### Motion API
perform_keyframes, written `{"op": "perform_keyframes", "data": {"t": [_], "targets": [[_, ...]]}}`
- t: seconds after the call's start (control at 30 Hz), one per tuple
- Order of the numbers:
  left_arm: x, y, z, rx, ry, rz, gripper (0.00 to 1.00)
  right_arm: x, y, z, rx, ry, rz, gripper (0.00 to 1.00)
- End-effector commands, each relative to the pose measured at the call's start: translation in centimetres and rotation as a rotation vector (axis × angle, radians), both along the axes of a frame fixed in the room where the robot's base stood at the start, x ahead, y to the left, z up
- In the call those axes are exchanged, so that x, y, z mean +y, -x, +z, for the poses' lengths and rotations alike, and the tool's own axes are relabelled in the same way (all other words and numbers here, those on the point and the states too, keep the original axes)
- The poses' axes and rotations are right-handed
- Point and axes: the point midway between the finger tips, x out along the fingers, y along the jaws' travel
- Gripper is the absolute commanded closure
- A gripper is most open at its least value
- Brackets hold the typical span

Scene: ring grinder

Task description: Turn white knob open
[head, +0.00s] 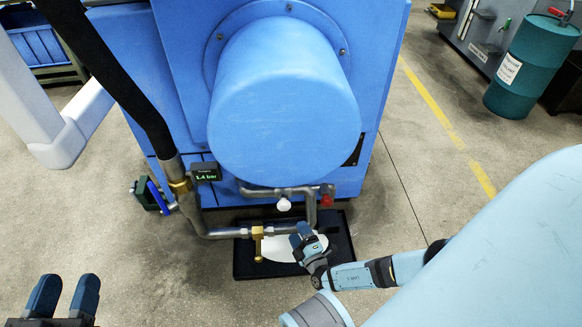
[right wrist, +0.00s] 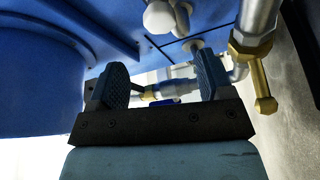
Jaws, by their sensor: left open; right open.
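The white knob (head: 283,204) sits on the metal pipe below the big blue cylinder of the machine. It also shows at the top of the right wrist view (right wrist: 160,17), beyond the open fingers and not between them. My right gripper (head: 303,238) is open and empty, a little below and right of the knob in the head view; it also shows in the right wrist view (right wrist: 162,83). My left gripper (head: 63,296) is open and empty at the lower left, far from the knob.
A red knob (head: 326,201) sits right of the white one on the pipework. A brass valve (head: 257,242) hangs from the lower pipe, above a black tray (head: 245,270). A teal barrel (head: 530,65) stands far right.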

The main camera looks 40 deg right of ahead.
Motion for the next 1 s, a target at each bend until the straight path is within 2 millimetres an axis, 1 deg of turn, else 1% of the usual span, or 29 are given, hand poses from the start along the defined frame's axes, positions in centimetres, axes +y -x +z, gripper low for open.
{"op": "perform_keyframes", "data": {"t": [0.03,0.1,0.23,0.8,0.9,0.97,1.0], "targets": [[-0.1,0.1,0.1,0.012,0.008,0.000,0.54,0.2,0.9,0.0,0.001,0.000,0.000,0.26],[-0.1,0.2,0.0,0.022,0.013,-0.001,0.54,0.3,1.7,-0.1,0.000,-0.001,0.000,0.26],[-0.1,0.2,-0.1,0.034,0.015,-0.002,0.54,0.5,2.7,-0.3,0.000,-0.001,0.000,0.26],[-0.1,0.3,-0.3,0.036,0.015,-0.001,0.54,0.5,2.9,-0.3,-0.001,0.000,0.001,0.26],[0.0,0.0,0.4,0.025,0.013,0.004,0.54,0.7,2.9,0.1,0.004,-0.002,-0.002,0.26],[0.2,-0.3,1.3,0.015,0.003,0.013,0.54,0.9,2.7,1.1,0.021,-0.003,-0.008,0.26],[0.5,-0.6,2.3,0.004,-0.009,0.023,0.54,1.3,2.6,2.0,0.038,-0.008,-0.014,0.26]]}}
